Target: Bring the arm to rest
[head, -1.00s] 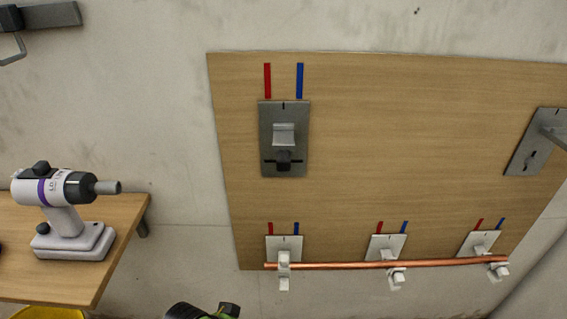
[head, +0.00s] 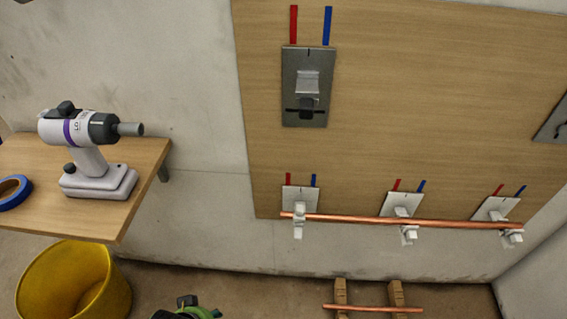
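Neither of my grippers can be made out in the head view, so I cannot see their fingers. A dark and green object (head: 187,309) is cut off by the bottom edge of the picture; I cannot tell what it is. A wooden board (head: 420,110) on the wall carries a grey bracket plate (head: 304,115) at upper left and part of another plate (head: 553,125) at the right edge. A copper pipe (head: 360,219) runs across several white clips along the board's lower edge.
A wooden shelf (head: 60,222) at left holds a white and purple press tool (head: 90,160) and blue tape (head: 13,192). A yellow bucket (head: 75,285) stands below. Another copper pipe (head: 372,308) lies across wooden blocks on the floor.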

